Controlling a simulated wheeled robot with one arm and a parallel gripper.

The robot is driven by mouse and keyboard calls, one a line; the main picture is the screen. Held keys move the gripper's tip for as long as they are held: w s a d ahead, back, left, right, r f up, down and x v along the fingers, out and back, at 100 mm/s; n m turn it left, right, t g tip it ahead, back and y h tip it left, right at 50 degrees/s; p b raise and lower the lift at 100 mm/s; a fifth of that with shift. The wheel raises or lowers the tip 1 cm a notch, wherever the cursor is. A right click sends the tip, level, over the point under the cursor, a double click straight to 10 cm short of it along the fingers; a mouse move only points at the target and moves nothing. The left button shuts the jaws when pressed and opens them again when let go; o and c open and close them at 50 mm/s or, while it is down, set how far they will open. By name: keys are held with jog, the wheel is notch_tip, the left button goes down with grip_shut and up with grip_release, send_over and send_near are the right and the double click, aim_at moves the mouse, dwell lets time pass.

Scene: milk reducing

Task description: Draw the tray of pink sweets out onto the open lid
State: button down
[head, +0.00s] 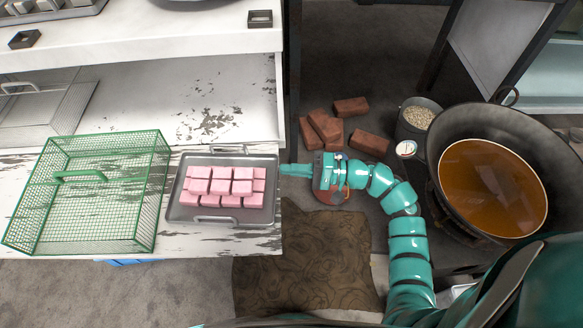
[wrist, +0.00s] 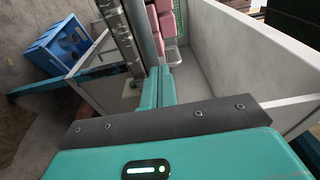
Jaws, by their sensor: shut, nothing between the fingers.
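A grey metal tray (head: 268,166) holding several pink sweets (head: 222,188) sits on the worn white open lid (head: 245,243) of the cabinet. The tray has handles at its near and far sides. My gripper (head: 284,170) is shut and empty at the tray's right edge. Whether it touches the rim I cannot tell. In the wrist view, the shut fingers (wrist: 164,72) point toward some of the pink sweets (wrist: 163,22).
A green wire cover (head: 110,200) stands on the lid left of the tray. The cabinet interior (head: 185,95) behind is open. Bricks (head: 325,125), a bucket (head: 415,118) and a large pan of brown liquid (head: 490,185) lie right. A blue crate (wrist: 65,48) shows in the wrist view.

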aim_at(277, 176)
jog(key=shift+s+a+p, duration=0.8)
jog(key=shift+s+a, duration=0.2)
jog(key=shift+a, duration=0.3)
